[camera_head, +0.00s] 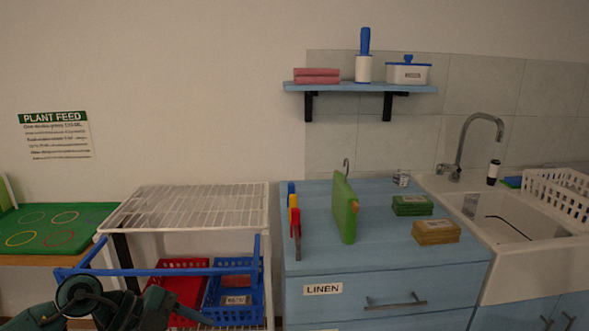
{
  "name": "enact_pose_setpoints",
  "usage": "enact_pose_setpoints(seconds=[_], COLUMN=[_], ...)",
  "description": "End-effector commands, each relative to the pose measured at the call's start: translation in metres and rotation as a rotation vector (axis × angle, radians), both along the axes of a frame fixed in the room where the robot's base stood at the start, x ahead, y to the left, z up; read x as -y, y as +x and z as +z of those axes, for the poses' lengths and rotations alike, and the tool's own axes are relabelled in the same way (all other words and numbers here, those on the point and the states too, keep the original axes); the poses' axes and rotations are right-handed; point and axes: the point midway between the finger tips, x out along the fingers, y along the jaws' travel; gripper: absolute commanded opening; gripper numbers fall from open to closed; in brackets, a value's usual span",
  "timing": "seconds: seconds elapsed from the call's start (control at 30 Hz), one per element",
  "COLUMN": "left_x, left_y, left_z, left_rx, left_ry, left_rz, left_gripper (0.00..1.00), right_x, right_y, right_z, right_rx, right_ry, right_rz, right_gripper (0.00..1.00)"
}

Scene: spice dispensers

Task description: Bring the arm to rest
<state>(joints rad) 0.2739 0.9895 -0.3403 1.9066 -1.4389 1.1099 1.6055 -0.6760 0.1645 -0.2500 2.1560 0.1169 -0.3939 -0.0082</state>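Teal and black links of one of my arms (80,295) show at the bottom left, in front of the wire rack. The arm is cut off by the lower picture edge. No gripper fingers can be made out, so I cannot tell what either gripper holds. My other arm does not show.
A white wire rack (190,205) with a blue bar (150,271) across its front holds red (180,288) and blue (233,302) baskets. Right of it stand a blue LINEN cabinet (385,260) with small items on top and a sink (520,225). A shelf (360,88) hangs above.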

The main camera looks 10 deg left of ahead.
Motion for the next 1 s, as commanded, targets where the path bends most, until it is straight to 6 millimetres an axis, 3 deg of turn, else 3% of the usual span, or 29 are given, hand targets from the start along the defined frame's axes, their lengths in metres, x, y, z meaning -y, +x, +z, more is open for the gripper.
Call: enact_pose_setpoints(seconds=[0.03,0.13,0.23,0.3,0.37,0.5,0.6,0.7,0.8,1.0], left_x=[0.039,0.085,0.094,0.085,0.075,0.064,0.070,0.076,0.079,0.080], left_y=[-0.012,-0.018,-0.015,-0.014,-0.019,-0.063,-0.097,-0.120,-0.131,-0.132], left_z=[0.008,0.033,0.042,0.030,0.007,-0.066,-0.100,-0.119,-0.126,-0.128], left_rx=[0.035,0.148,0.212,0.204,0.154,-0.073,-0.221,-0.319,-0.362,-0.369], left_ry=[-0.189,-0.546,-0.779,-0.847,-0.841,-0.682,-0.572,-0.503,-0.474,-0.468], left_rz=[-0.026,0.074,0.340,0.586,0.803,1.179,1.284,1.324,1.334,1.334], left_gripper=[0.55,0.55,0.55,0.55,0.55,0.55,0.55,0.55,0.55,0.55], right_x=[0.001,0.003,0.006,0.008,0.010,0.013,0.015,0.017,0.017,0.018], right_y=[0.001,-0.001,-0.003,-0.005,-0.006,-0.009,-0.010,-0.011,-0.010,-0.008], right_z=[0.010,0.015,0.017,0.019,0.021,0.023,0.022,0.021,0.019,0.020], right_rx=[0.001,-0.010,-0.025,-0.033,-0.040,-0.057,-0.063,-0.069,-0.071,-0.067], right_ry=[-0.007,-0.029,-0.051,-0.068,-0.079,-0.105,-0.119,-0.125,-0.130,-0.130], right_rz=[0.000,0.001,0.002,0.002,0.003,0.004,0.003,0.002,0.001,0.001], right_gripper=[0.36,0.36,0.36,0.36,0.36,0.36,0.36,0.36,0.36,0.36])
